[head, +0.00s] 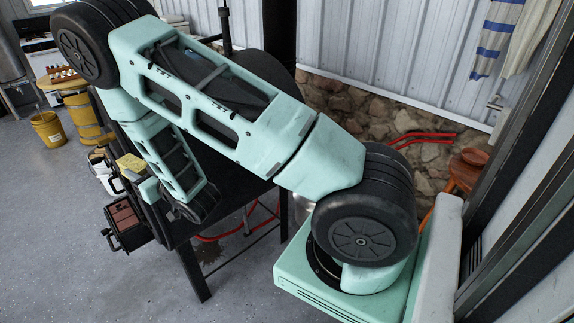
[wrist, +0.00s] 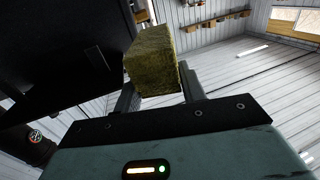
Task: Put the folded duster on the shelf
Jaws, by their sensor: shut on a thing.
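The folded duster (wrist: 152,62) is a yellow, rough-textured block in the wrist view. My gripper (wrist: 158,88) is shut on it, with one dark finger on each side, and the duster stands up past the fingertips. In the head view the yellow duster (head: 130,162) shows at the left of my gripper (head: 142,176), beside the dark stove. My arm hides part of the stove and what lies behind it. I cannot tell for sure which surface is the shelf; a large black surface (wrist: 60,45) is close at the left in the wrist view.
The black barrel stove (head: 245,190) stands on legs under my arm. A black open box with reddish blocks (head: 125,218) is below my gripper. A yellow bucket (head: 48,130) stands at the far left. Grey floor is clear at lower left.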

